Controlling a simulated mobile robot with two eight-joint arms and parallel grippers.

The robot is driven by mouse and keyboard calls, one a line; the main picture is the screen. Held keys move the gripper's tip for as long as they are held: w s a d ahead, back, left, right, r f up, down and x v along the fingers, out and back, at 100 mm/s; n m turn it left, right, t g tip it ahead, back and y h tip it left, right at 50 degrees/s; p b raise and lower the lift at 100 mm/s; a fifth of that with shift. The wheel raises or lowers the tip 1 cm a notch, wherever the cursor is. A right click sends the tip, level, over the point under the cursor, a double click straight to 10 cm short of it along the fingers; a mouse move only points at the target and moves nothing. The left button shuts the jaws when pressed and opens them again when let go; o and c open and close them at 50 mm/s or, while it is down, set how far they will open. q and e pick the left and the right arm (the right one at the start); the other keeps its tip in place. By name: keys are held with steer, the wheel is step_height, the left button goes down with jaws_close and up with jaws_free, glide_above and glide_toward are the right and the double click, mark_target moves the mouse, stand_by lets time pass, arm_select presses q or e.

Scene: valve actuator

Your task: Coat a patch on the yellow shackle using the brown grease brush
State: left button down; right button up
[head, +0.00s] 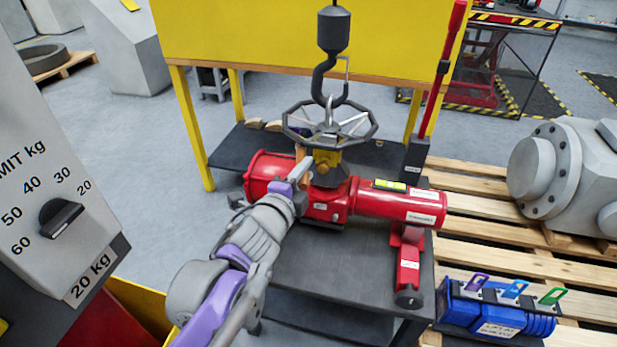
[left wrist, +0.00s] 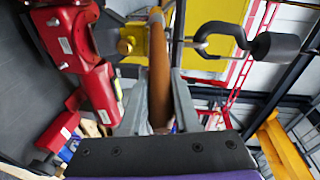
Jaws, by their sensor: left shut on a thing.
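My left gripper (head: 303,168) reaches in over the red actuator (head: 325,202), beside the handwheel (head: 330,122). In the left wrist view, my left gripper (left wrist: 160,100) is shut on the brown grease brush (left wrist: 160,75), whose brown shaft stands between the two grey fingers. In the head view only a small brown part of the brush (head: 299,152) shows. A yellow part, apparently the shackle (head: 330,158), sits on the actuator under the handwheel. It also shows in the left wrist view (left wrist: 131,40), left of the brush. I cannot tell whether the brush touches it. My right gripper is not in view.
A dark hook (head: 325,75) hangs above the handwheel. A red lever (head: 441,70) stands at the right of the dark table (head: 300,270). A blue lock box (head: 498,308) is at the lower right. A grey dial panel (head: 45,190) fills the left side.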

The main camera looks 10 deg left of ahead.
arm_select(q)
steer(key=shift+a+f+b, duration=0.1)
steer(key=shift+a+b, duration=0.75)
steer(key=shift+b, duration=0.65)
steer(key=shift+w+r+p, duration=0.15)
steer(key=shift+r+p, duration=0.2)
steer(key=shift+p, duration=0.75)
steer(key=shift+d+f+p, duration=0.1)
steer(key=shift+d+p, duration=0.75)
steer(key=shift+p, duration=0.2)
steer(key=shift+d+p, duration=1.6)
steer(key=shift+p, duration=3.65)
